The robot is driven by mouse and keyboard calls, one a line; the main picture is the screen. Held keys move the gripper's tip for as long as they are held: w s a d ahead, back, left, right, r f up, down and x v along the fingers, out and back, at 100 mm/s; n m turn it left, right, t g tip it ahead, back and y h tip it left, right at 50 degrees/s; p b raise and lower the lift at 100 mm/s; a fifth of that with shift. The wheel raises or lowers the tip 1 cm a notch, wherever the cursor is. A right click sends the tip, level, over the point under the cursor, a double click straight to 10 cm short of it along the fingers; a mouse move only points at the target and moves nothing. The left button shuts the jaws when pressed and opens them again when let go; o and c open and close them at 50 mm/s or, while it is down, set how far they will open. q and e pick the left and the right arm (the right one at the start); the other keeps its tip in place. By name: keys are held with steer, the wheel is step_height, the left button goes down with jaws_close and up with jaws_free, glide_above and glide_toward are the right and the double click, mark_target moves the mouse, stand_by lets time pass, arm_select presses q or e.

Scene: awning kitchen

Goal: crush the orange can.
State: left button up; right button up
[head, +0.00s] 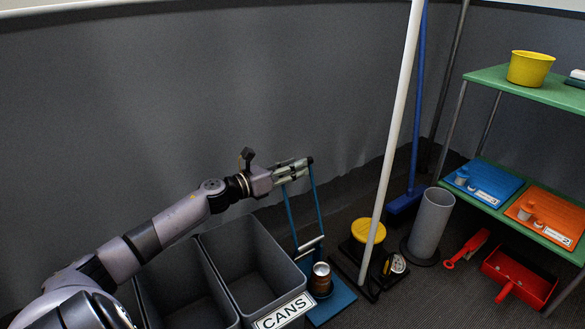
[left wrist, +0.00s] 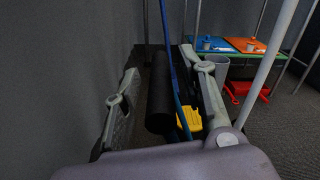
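The orange can (head: 320,281), brownish orange with a silver top, stands upright at the foot of the blue can crusher (head: 338,302). The crusher's two blue lever bars rise to a black handle (head: 310,160). My left gripper (head: 293,171) is at the top of the lever. In the left wrist view, my left gripper (left wrist: 165,95) has its fingers apart, one on each side of the black handle (left wrist: 160,92). A gap shows between the left finger and the handle; contact on the right is unclear. My right gripper is not in view.
Two grey bins (head: 245,240), one with a CANS label (head: 284,313), stand left of the crusher. A white pole (head: 396,120), a yellow-topped stand (head: 368,230) and a grey cylinder (head: 431,222) are to the right. A green shelf (head: 540,93) stands at far right.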

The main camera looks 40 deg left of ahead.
arm_select(q)
jaws_close()
stand_by(0.3)
stand_by(0.5)
